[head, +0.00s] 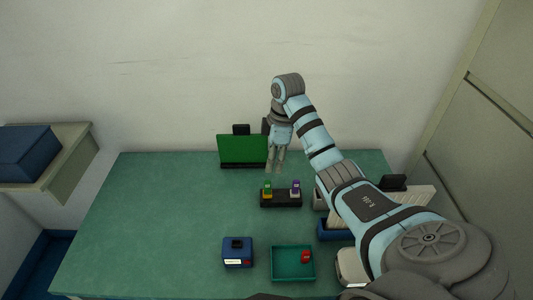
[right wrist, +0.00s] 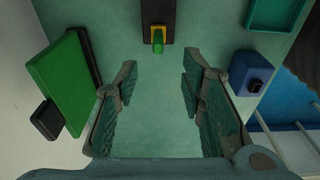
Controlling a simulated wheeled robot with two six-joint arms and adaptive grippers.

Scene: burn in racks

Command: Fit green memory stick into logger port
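The green memory stick (head: 267,187) stands in the left end of a black holder (head: 281,199), with a yellow-orange part at its base. It also shows in the right wrist view (right wrist: 158,40), ahead of the fingertips. My right gripper (head: 276,168) is open and empty, above and behind the holder; its spread fingers show in the right wrist view (right wrist: 158,86), apart from the stick. The logger appears to be the blue box (head: 237,254) with a black block on top (head: 237,243), also in the right wrist view (right wrist: 248,70). The port opening is too small to make out. My left gripper is not in view.
A purple stick (head: 295,187) stands at the holder's right end. A teal tray (head: 292,278) with a red object (head: 305,256) lies right of the blue box. A green panel (head: 242,149) stands at the back. The table's left side is clear.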

